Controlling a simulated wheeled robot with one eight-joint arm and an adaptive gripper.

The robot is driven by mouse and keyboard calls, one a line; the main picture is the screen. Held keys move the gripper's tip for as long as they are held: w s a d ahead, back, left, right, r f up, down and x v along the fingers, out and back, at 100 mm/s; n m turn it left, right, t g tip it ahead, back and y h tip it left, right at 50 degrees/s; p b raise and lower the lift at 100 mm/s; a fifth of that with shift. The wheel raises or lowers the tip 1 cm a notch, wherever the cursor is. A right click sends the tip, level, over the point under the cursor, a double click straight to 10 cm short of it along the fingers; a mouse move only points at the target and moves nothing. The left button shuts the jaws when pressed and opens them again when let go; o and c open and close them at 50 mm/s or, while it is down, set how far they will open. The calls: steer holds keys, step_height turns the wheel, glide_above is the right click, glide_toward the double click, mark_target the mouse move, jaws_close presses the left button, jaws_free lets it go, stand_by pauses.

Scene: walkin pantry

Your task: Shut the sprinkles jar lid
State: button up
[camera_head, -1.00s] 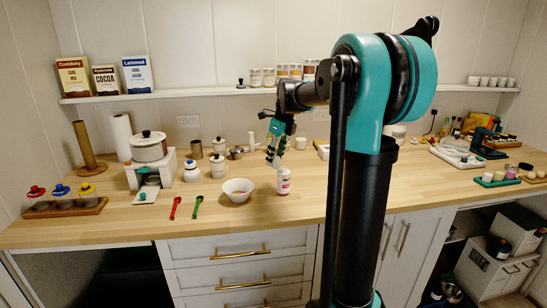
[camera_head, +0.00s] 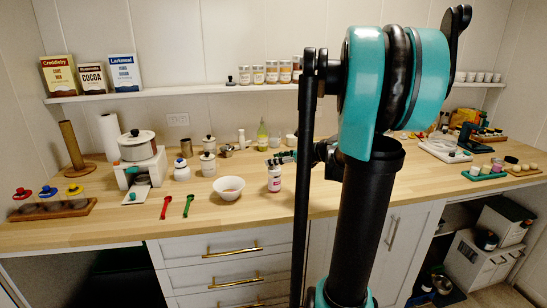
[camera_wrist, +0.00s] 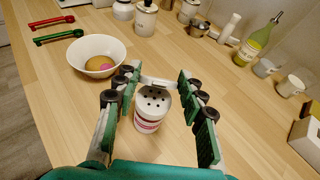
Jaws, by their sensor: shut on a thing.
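The sprinkles jar (camera_head: 274,181) is a small white jar with a red-pink label, upright on the wooden counter. In the wrist view the jar (camera_wrist: 149,122) shows a white top with several dark holes. Its white lid (camera_wrist: 158,83) stands raised at the far edge of the top, with the holes uncovered. My gripper (camera_wrist: 157,84) has its green-padded fingers on either side of the lid and is shut on it.
A white bowl (camera_head: 229,189) with something brown and pink inside stands left of the jar. Red (camera_head: 166,207) and green (camera_head: 188,205) spoons lie further left. White canisters (camera_head: 208,165) and a green bottle (camera_head: 262,137) stand behind. The counter right around the jar is clear.

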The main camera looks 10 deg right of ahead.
steer(key=shift+s+d+f+t+y, duration=0.2)
steer(key=shift+f+t+y, duration=0.15)
steer(key=shift+t+y, duration=0.2)
steer(key=shift+s+d+f+t+y, duration=0.15)
steer(key=shift+f+t+y, duration=0.15)
steer(key=shift+t+y, duration=0.25)
steer(key=shift+s+d+f+t+y, duration=0.2)
steer(key=shift+f+t+y, duration=0.35)
steer(key=shift+t+y, duration=0.45)
steer(key=o, duration=1.2)
steer(key=shift+v, duration=3.75)
steer(key=shift+f, duration=0.15)
